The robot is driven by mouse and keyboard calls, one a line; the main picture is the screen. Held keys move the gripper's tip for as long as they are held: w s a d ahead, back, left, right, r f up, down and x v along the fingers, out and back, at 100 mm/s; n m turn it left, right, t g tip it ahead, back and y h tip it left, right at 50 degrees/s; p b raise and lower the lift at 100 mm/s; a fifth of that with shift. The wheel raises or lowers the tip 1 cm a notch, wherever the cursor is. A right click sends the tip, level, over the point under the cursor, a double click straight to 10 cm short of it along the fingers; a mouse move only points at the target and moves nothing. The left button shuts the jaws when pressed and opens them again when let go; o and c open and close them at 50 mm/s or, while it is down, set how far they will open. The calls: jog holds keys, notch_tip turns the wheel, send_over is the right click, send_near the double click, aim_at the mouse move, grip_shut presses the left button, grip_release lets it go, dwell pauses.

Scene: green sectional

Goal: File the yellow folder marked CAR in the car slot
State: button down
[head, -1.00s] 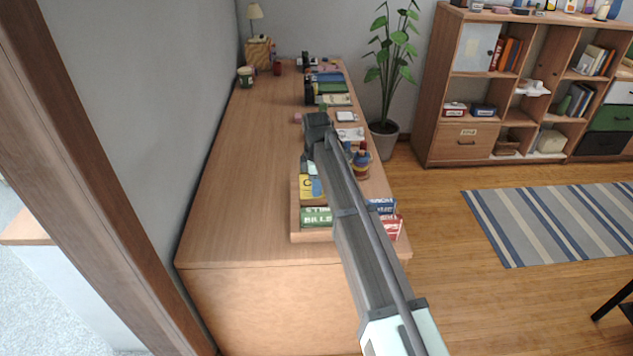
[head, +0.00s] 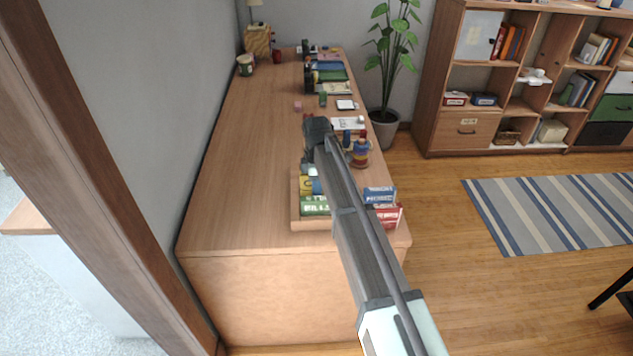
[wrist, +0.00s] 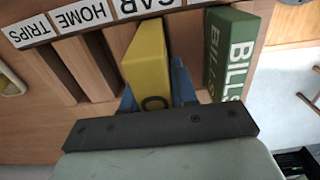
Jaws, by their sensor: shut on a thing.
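The yellow folder (wrist: 148,58) is between my gripper's bluish fingers (wrist: 155,90) in the wrist view, with a letter C on its near end. Its far end lies by the CAR label (wrist: 140,6) of the wooden sorter. It appears to be at the car slot; its depth there is hidden. In the head view the yellow folder (head: 306,185) shows low in the sorter (head: 297,218), just behind the green BILLS folder (head: 314,206). My gripper (head: 311,168) is above it, partly hidden by my arm. The green BILLS folder (wrist: 230,50) stands beside it.
Slots labelled HOME (wrist: 90,12) and TRIPS (wrist: 32,30) look empty. A blue box (head: 380,195) and a red box (head: 388,216) lie right of my arm. Bottles (head: 360,153) stand behind. The left of the desk (head: 238,190) is clear.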

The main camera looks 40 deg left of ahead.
jog(key=shift+f, duration=0.85)
jog(key=shift+s+d+f, duration=0.1)
jog(key=shift+d+f, duration=0.05)
jog(key=shift+f, duration=0.5)
jog(key=c, duration=0.8)
grip_release()
jog(key=shift+s+d, duration=0.2)
jog(key=r, duration=1.5)
jog(key=shift+w+a+r, duration=0.2)
jog(key=shift+w+a, duration=0.1)
